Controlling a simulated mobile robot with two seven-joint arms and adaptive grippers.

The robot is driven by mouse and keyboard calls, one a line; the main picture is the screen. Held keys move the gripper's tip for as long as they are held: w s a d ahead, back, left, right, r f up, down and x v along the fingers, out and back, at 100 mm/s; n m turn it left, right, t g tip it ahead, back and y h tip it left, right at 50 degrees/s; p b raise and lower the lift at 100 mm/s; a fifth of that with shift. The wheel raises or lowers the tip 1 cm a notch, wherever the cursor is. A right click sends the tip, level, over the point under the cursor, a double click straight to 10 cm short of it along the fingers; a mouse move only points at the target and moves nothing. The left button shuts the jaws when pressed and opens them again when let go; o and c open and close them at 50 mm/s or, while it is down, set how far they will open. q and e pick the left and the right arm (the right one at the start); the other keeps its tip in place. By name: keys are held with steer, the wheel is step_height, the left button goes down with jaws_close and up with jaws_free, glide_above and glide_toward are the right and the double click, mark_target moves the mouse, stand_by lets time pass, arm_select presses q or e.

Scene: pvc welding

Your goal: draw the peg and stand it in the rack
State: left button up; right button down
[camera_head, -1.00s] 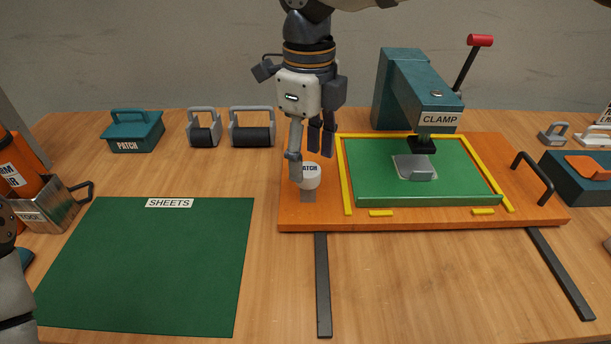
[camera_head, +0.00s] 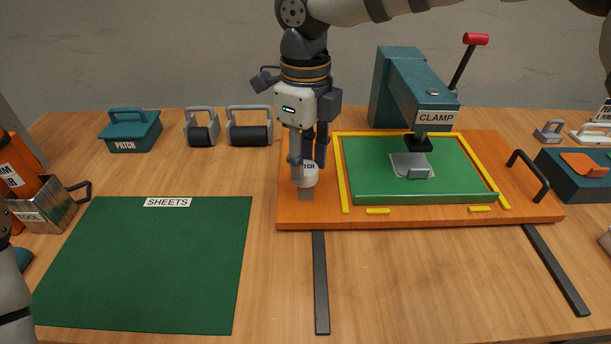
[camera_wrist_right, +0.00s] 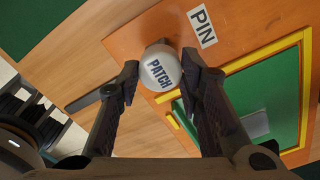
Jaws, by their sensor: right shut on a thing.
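A short grey part shows below the knob. My right gripper (camera_head: 306,162) comes down from above and is shut on the knob. In the right wrist view the knob (camera_wrist_right: 160,70) sits between the two dark fingertips of the right gripper (camera_wrist_right: 160,75), with a bit of grey shaft behind it towards the board. I cannot tell whether the peg is still seated. My left gripper is out of view. I cannot make out a rack for certain.
A PIN label (camera_wrist_right: 202,27) lies beside the knob. A teal clamp (camera_head: 400,85) stands over the green sheet (camera_head: 375,180) in yellow edging. Rollers (camera_head: 249,130) and a teal PATCH block (camera_head: 130,132) stand behind. A green SHEETS mat (camera_head: 145,265) lies left; a metal tool holder (camera_head: 50,210) stands beyond it.

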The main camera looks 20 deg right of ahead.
mark_target(306, 167)
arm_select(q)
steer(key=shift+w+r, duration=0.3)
arm_select(e)
steer(key=shift+r, duration=0.7)
steer(key=shift+r+p, duration=0.4)
steer(key=shift+r, duration=1.45)
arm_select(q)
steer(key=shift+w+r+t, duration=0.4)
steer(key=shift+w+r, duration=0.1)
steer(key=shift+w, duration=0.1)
